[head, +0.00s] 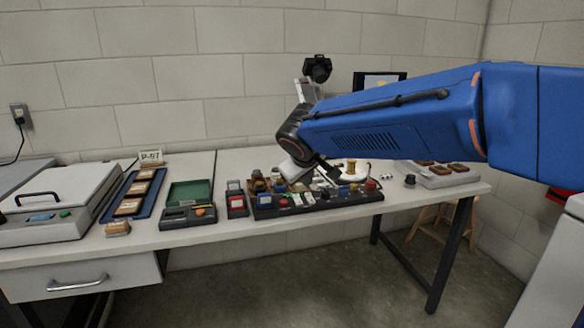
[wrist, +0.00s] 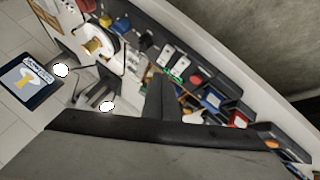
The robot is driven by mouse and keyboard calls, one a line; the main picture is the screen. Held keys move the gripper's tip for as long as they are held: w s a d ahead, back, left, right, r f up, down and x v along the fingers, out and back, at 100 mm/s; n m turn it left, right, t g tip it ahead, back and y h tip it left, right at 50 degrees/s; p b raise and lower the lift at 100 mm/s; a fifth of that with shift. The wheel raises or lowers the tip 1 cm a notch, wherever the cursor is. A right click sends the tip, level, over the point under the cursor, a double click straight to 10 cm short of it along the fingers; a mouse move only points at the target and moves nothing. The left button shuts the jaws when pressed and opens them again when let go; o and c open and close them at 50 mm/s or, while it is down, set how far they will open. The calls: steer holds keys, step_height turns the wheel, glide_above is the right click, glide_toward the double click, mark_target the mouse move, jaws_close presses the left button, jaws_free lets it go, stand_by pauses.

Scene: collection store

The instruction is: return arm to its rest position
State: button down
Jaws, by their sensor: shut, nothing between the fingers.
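My blue arm reaches in from the right across the head view and bends down over the workbench. My gripper (head: 322,168) is at its end, low over the black sorting tray (head: 330,208) with small coloured parts. It is shut with nothing held. The arm and wrist hide part of the bench behind. In the wrist view the dark gripper body fills the lower part, and one finger (wrist: 160,97) points up toward the tray's compartments. Whether the fingertips touch anything cannot be told.
A white spool stand (head: 353,170) stands close right of the gripper. A black camera (head: 317,68) on a stand and a screen (head: 379,80) are behind the arm. A blue tray (head: 133,195) and a white-lidded machine (head: 55,205) are left. The floor in front is clear.

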steer(key=s+d+f+m+g, duration=0.2)
steer(key=s+d+f+m, duration=0.15)
steer(key=s+d, duration=1.4)
steer(key=s+d+f+m+g, duration=0.1)
steer(key=s+d+f, duration=0.3)
steer(key=s, duration=0.5)
steer(key=s+d+f+m, duration=0.3)
steer(key=s+d+f, duration=0.1)
steer(key=s, duration=0.5)
steer(key=shift+f+g+y, duration=0.4)
steer(key=shift+f, duration=0.25)
steer(key=shift+s+d, duration=0.1)
